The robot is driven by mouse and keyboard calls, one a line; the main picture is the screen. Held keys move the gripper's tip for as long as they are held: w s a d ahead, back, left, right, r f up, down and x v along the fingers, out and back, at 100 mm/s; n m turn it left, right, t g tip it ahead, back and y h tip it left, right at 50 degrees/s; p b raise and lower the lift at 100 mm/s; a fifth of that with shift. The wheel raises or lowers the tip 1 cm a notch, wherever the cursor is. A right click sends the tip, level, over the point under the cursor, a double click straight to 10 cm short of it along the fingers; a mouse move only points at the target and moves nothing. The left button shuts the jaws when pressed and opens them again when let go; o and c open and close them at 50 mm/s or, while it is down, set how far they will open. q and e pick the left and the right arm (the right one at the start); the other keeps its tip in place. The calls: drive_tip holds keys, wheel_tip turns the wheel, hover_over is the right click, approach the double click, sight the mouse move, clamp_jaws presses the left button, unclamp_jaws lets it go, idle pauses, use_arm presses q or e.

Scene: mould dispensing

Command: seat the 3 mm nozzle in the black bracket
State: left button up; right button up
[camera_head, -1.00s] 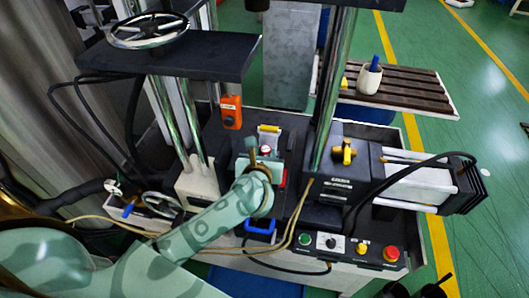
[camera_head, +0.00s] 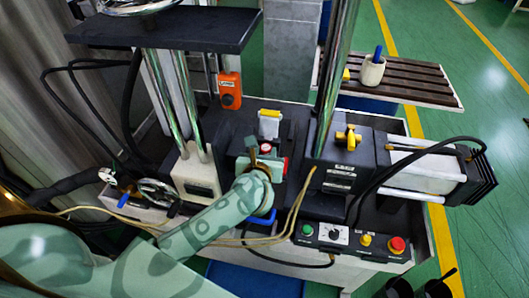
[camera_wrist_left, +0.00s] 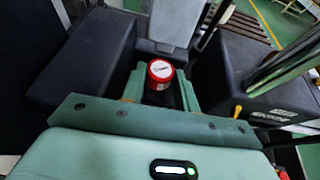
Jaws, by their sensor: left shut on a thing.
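My left gripper (camera_head: 266,153) is over the middle of the machine, between the two dark blocks. The red top also shows small in the head view (camera_head: 265,148). The nozzle's lower end is hidden behind my gripper. I cannot pick out the black bracket for certain among the dark parts. Dark parts at the lower right of the head view look like my right gripper (camera_head: 420,287), cut off by the edge.
A white part with a yellow top (camera_head: 269,122) stands just behind my left gripper. Steel columns and the black-topped block (camera_head: 345,155) flank it. Cables loop in front. A control panel (camera_head: 350,238) with buttons is at the front right. A slatted shelf (camera_head: 425,85) holds a white cup (camera_head: 373,72).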

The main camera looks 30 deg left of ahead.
use_arm(q)
drive_tip(key=shift+s+f+b, duration=0.1)
drive_tip(key=shift+f+b, duration=0.3)
drive_tip(key=shift+f, duration=0.4)
drive_tip(key=o, duration=1.1)
drive_tip(key=shift+a+r, duration=0.1)
drive_tip(key=shift+c, duration=0.2)
drive_tip(key=shift+r, duration=0.1)
drive_tip(key=v, duration=1.6)
drive_tip(key=shift+r, duration=0.15)
